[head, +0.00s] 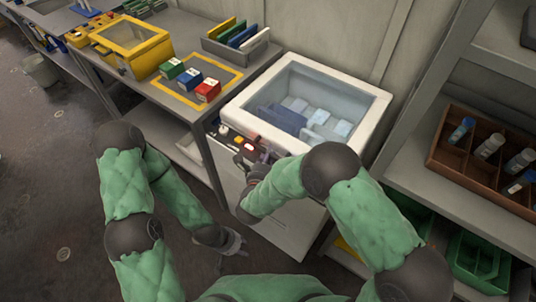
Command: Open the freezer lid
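The freezer (285,228) is a white chest with a white-framed glass lid (375,112). The lid looks shut. Blue and pale packs show through the glass. Its front panel carries a red-lit display (249,144) and small knobs. My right gripper (243,163) is at the freezer's front, just below the lid's front edge and close to the panel. My forearm hides part of it, so I cannot tell its opening or whether it touches anything. My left gripper (238,243) hangs low in front of the freezer, apart from the lid; its fingers are too small to judge.
A grey workbench (205,135) left of the freezer bears red, blue and green boxes, a file rack (236,50) and a yellow case (130,40). A shelf (410,180) with a wooden vial crate (470,170) stands close on the right. The floor at left is open.

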